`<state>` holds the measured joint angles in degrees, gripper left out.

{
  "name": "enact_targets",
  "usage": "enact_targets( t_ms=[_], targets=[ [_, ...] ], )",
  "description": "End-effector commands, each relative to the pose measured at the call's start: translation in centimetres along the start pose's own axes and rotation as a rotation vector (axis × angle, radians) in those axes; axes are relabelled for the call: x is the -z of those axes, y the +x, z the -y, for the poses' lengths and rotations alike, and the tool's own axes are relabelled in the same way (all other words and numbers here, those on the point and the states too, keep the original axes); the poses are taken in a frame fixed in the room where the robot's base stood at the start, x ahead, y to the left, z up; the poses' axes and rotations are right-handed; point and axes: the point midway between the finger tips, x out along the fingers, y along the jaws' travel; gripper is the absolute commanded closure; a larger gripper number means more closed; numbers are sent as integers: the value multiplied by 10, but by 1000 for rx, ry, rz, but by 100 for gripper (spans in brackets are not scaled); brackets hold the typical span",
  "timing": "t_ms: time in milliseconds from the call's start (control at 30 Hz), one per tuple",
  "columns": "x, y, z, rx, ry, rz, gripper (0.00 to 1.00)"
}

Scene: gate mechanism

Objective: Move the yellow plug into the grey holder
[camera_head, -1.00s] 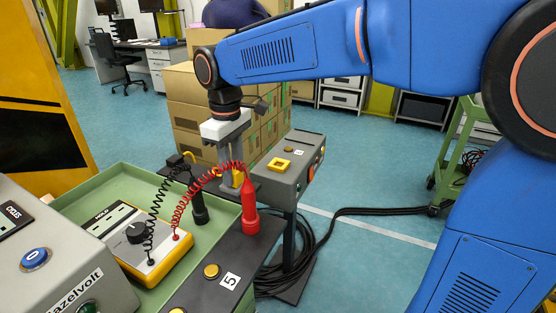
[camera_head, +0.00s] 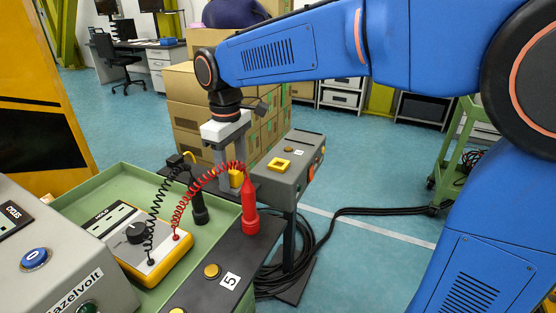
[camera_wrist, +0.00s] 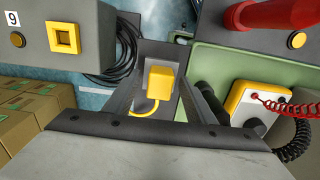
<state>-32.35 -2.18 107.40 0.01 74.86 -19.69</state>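The yellow plug (camera_wrist: 160,82), with a yellow cord curling below it, is in the middle of the wrist view. It also shows small and partly hidden in the head view (camera_head: 236,178). My gripper (camera_wrist: 160,78) is open, with one finger on each side of the plug. Gaps show between the plug and both fingers. In the head view my gripper (camera_head: 234,172) points down, with its tips partly behind the red coiled cord. A grey box (camera_head: 297,176) with a square yellow socket (camera_head: 279,164) stands just right of it. The socket is at upper left in the wrist view (camera_wrist: 63,38).
A red probe (camera_head: 249,206) and a black probe (camera_head: 198,203) stand close to my gripper, with coiled cords to a yellow meter (camera_head: 150,248) in a green tray (camera_head: 122,171). Cardboard boxes (camera_head: 190,112) are stacked behind. Black cables lie on the floor.

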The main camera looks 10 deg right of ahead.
Motion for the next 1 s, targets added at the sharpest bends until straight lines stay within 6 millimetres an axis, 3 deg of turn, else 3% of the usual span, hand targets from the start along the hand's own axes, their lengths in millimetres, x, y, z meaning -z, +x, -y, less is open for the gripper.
enact_targets(
  t_ms=[233, 367, 1000],
  targets=[
    [0, -2, 0, -1, 0, -1, 50],
    [1, -13, 0, -1, 0, -3, 50],
    [1, -134, 0, -1, 0, -3, 50]
  ],
)
